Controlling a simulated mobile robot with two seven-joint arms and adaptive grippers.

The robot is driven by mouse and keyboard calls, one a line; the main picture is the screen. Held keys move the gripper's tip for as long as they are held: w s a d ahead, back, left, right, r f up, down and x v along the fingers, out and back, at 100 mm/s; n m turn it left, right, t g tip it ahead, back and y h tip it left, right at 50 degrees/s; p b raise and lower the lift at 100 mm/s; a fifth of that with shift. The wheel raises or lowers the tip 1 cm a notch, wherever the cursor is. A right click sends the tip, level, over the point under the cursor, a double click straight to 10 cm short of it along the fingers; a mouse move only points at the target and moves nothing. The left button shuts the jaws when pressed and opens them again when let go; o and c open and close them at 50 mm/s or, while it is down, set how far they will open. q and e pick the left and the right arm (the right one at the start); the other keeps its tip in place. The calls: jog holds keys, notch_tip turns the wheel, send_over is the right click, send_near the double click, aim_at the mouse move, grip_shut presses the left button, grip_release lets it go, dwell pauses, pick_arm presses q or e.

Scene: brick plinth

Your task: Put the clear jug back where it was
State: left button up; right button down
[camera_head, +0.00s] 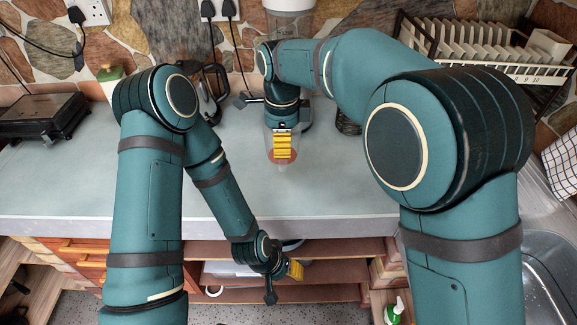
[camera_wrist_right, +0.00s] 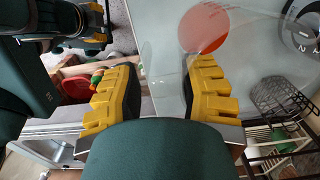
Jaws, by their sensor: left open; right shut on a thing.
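The clear jug (camera_wrist_right: 163,62) shows faintly between the yellow fingers of my right gripper (camera_wrist_right: 160,95) in the wrist view. In the head view my right gripper (camera_head: 282,153) is shut on it above or at the middle of the counter. An orange-red disc (camera_wrist_right: 203,30) shows beside and through the clear wall; it also shows behind the fingers in the head view. I cannot tell whether the jug touches the counter. My left gripper (camera_head: 284,272) is open and empty, low in front of the counter's front edge by the shelves.
The grey counter (camera_head: 340,185) is clear toward its front. A black appliance (camera_head: 42,117) stands at left. A dish rack (camera_head: 490,55) is at back right, and a sink (camera_head: 550,270) at right. A white-topped appliance (camera_head: 289,6) stands behind my right arm.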

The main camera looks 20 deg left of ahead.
notch_tip(320, 180, down, 10)
jog(key=b, duration=0.1)
dwell(0.4)
jog(key=shift+b, duration=0.3)
jog(key=c, duration=0.5)
grip_release()
jog(key=shift+w+f, duration=0.1)
jog(key=shift+f, duration=0.05)
jog(key=shift+c, duration=0.2)
notch_tip(320, 180, up, 12)
jog(key=shift+d+r+p, duration=0.1)
jog(key=shift+r+p, duration=0.1)
jog(key=shift+p, duration=0.75)
